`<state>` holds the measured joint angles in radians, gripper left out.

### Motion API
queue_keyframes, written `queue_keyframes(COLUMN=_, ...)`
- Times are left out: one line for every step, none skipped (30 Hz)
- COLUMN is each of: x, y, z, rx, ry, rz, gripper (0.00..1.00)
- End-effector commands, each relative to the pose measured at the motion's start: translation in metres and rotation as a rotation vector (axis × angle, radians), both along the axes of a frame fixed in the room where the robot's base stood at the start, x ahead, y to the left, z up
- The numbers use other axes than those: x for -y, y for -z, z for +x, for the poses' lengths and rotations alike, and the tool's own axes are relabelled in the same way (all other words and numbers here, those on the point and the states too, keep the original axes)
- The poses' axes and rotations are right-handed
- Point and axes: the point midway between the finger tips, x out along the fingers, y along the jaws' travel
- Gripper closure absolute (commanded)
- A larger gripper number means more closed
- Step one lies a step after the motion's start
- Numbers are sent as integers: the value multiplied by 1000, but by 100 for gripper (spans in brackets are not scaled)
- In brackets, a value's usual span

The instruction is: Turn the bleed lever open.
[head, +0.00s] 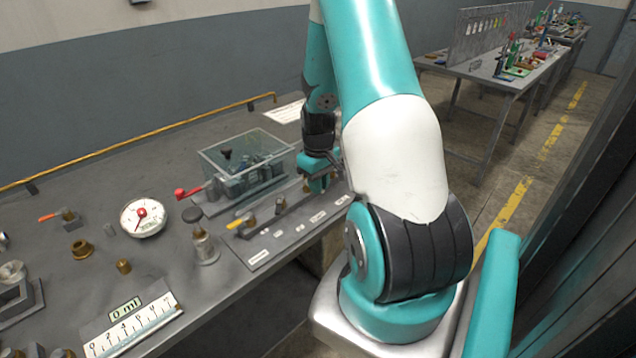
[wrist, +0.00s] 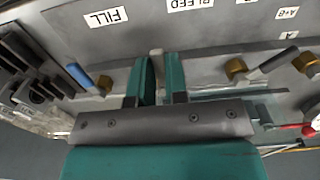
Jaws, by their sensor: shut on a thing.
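My gripper (wrist: 159,66) is shut on the bleed lever (wrist: 156,53). Only a small pale end of the lever shows between the two teal fingers; its angle cannot be told. The label reading BLEED (wrist: 190,3) is just beyond and to the right, at the top edge of the wrist view. In the head view my gripper (head: 316,184) is down at the far right part of the valve panel (head: 262,244), and the lever is hidden there.
In the wrist view a blue lever (wrist: 79,75) stands left of my fingers and a grey-handled brass valve (wrist: 236,68) right. In the head view a clear box (head: 235,160), a red-handled lever (head: 187,193), a yellow-handled valve (head: 241,223) and a dial gauge (head: 143,217) stand nearby.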

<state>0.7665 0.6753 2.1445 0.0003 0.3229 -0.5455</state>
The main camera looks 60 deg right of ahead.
Motion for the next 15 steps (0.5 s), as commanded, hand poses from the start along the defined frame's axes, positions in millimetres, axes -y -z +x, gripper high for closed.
queue_keyframes(x=1, y=-1, z=2, rx=6, ry=-4, rz=-2, gripper=100)
queue_keyframes(x=1, y=-1, z=2, rx=5, ry=-4, rz=-3, gripper=100)
queue_keyframes(x=1, y=-1, z=2, rx=5, ry=-4, rz=-3, gripper=100)
queue_keyframes(x=1, y=-1, z=2, rx=5, ry=-4, rz=-3, gripper=100)
queue_keyframes(x=1, y=-1, z=2, rx=5, ry=-4, rz=-3, gripper=100)
queue_keyframes(x=1, y=-1, z=2, rx=5, ry=-4, rz=-3, gripper=100)
queue_keyframes(x=1, y=-1, z=2, rx=5, ry=-4, rz=-3, gripper=100)
queue_keyframes(x=1, y=-1, z=2, rx=5, ry=-4, rz=-3, gripper=100)
queue_keyframes(x=1, y=-1, z=2, rx=5, ry=-4, rz=-3, gripper=79)
queue_keyframes(x=1, y=-1, z=2, rx=5, ry=-4, rz=-3, gripper=72)
queue_keyframes(x=1, y=-1, z=2, rx=5, ry=-3, rz=-3, gripper=65)
queue_keyframes(x=1, y=-1, z=2, rx=4, ry=-3, rz=-3, gripper=60)
queue_keyframes(x=1, y=-1, z=1, rx=5, ry=-3, rz=-2, gripper=60)
queue_keyframes(x=1, y=-1, z=1, rx=4, ry=-2, rz=-2, gripper=60)
queue_keyframes(x=0, y=-1, z=1, rx=4, ry=-2, rz=-2, gripper=60)
